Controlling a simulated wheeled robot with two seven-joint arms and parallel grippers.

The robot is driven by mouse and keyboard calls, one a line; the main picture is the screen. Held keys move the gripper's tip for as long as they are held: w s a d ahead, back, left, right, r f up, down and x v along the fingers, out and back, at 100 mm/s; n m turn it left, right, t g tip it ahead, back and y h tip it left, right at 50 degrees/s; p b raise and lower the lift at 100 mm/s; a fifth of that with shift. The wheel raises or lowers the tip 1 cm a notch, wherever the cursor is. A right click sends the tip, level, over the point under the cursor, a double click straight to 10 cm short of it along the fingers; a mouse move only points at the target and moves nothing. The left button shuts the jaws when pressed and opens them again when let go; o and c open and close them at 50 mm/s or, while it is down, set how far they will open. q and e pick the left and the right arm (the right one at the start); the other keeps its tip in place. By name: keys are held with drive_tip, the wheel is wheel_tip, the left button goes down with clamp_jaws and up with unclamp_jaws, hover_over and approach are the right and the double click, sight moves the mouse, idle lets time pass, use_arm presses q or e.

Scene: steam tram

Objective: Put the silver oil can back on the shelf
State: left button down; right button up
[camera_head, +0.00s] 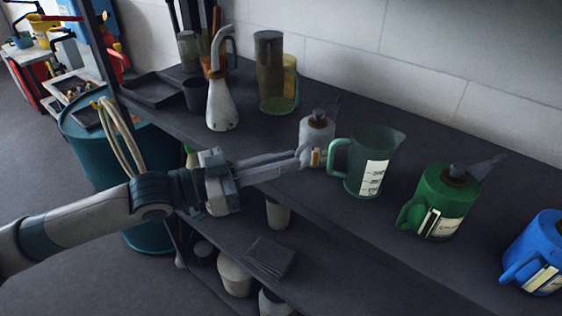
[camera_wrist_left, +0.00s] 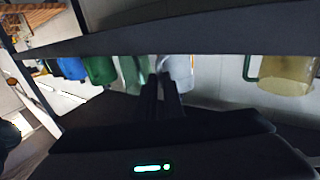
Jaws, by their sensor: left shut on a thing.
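The silver oil can (camera_head: 317,133), with a dark cap, is upright at the shelf's front part, just left of a green transparent measuring jug (camera_head: 376,158). My left gripper (camera_head: 306,157) reaches in from the left and is shut on the can's handle side. I cannot tell whether the can's base touches the upper shelf board (camera_head: 290,205) or is slightly above it. In the left wrist view, which looks upside down, the silver can (camera_wrist_left: 180,70) is at the tips of the dark fingers (camera_wrist_left: 163,80). My right gripper is not in view.
A green can (camera_head: 440,200) and a blue can (camera_head: 540,250) stand to the right. A pale long-spouted can (camera_head: 222,103) and a yellowish jug (camera_head: 270,75) stand behind left. The wall (camera_head: 430,60) closes the back.

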use_arm(q)
drive_tip(key=shift+f, duration=0.4)
drive_tip(key=shift+f, duration=0.2)
drive_tip(key=c, duration=1.9)
unclamp_jaws()
drive_tip(key=shift+o, duration=0.2)
drive_tip(key=shift+r, duration=0.1)
